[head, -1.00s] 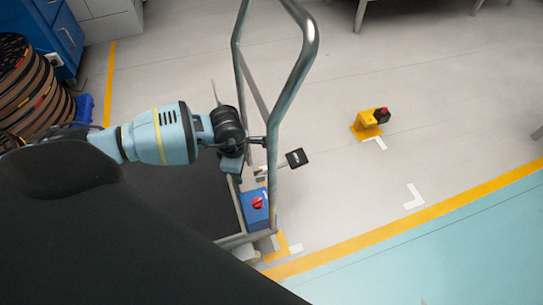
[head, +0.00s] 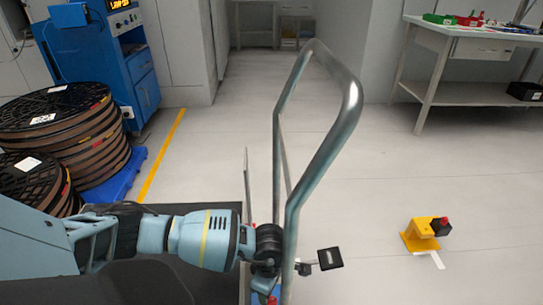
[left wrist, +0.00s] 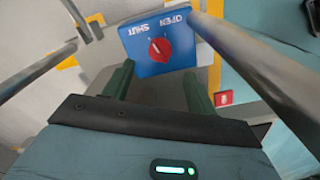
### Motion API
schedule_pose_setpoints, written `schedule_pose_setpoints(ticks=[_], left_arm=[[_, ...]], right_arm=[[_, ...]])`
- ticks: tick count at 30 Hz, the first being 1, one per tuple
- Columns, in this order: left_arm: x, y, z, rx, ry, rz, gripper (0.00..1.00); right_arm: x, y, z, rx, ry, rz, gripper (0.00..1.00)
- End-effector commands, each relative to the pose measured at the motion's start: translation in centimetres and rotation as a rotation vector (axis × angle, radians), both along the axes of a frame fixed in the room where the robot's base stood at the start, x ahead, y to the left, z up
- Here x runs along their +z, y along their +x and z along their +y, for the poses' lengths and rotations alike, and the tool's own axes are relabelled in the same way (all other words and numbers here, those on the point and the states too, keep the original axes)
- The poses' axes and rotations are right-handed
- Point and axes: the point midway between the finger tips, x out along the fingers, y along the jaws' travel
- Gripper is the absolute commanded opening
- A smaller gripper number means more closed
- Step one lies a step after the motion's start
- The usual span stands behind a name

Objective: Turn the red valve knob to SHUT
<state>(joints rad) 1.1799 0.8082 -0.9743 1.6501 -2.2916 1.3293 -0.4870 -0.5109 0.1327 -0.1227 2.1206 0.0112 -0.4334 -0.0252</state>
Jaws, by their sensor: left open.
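The red valve knob (left wrist: 159,49) sits on a blue panel (left wrist: 137,63) lettered OPEN and SHUT, which appears upside down in the left wrist view. A pale mark shows at the knob's upper left, on the side of the SHUT lettering; I cannot read the exact setting. My left gripper (left wrist: 158,84) is open, its two green fingers apart and pointing toward the panel, with nothing between them. The knob appears beyond the fingertips, apart from them. In the head view the blue box (head: 262,284) is mostly hidden by my left wrist and the rail. My right gripper is out of view.
A metal cart handle (head: 340,130) rises beside my left wrist, and its rails flank the panel. A yellow stand with a red button (head: 420,236) is on the floor at right. A workbench (head: 470,50) is at back right.

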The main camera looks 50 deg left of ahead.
Motion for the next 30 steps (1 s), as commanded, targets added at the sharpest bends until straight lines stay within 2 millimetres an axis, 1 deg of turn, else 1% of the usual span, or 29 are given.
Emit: schedule_pose_setpoints(ticks=[2,5,12,15,18,22,30], left_arm=[[-0.2,0.0,0.0,0.0,0.0,0.0,0.57],[-1.2,0.0,0.0,0.001,-0.001,0.002,0.57],[-5.0,-0.1,0.0,0.0,0.001,0.004,0.57],[-6.3,-0.1,0.0,0.0,0.0,0.003,0.57],[-7.2,-0.1,0.0,0.0,-0.001,0.002,0.57],[-7.7,-0.1,0.0,0.0,0.001,0.001,0.57],[-7.7,0.0,0.0,0.0,0.0,0.0,0.57]], right_arm=[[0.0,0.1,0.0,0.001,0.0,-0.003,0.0],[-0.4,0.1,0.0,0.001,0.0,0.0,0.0],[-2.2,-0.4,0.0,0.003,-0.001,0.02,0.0],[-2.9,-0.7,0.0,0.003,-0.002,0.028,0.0],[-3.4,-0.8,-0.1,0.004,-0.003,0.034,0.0],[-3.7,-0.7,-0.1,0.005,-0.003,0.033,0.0],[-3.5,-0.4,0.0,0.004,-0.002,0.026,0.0]])
